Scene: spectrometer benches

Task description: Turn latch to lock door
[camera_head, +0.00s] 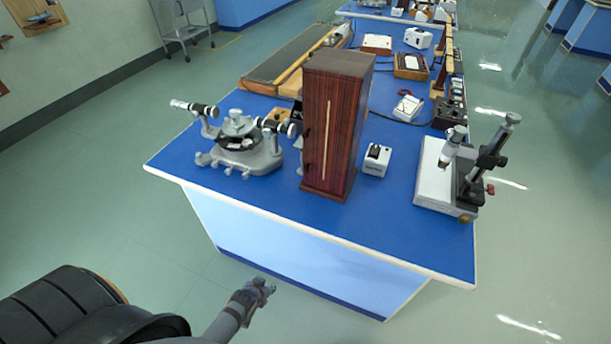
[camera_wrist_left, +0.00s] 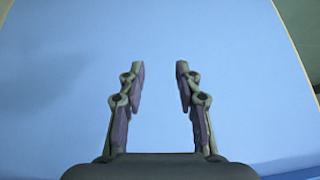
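A tall dark reddish-brown wooden cabinet (camera_head: 335,120) stands upright on the blue bench top, near its front edge. Its front door (camera_head: 316,130) looks closed and has a thin pale vertical strip down the middle. A small dark spot shows at the door's left edge, but I cannot make out a latch. My left gripper (camera_head: 268,287) is low in front of the bench, below the top and well apart from the cabinet. In the left wrist view the left gripper (camera_wrist_left: 183,70) is open and empty, facing the bench's pale blue side panel. My right gripper is not in view.
The blue bench (camera_head: 240,196) has a white front edge above my left gripper. A grey spectrometer (camera_head: 240,150) stands left of the cabinet. A small white box (camera_head: 376,160) and a microscope-like instrument (camera_head: 465,170) stand to the right. The floor at left is clear.

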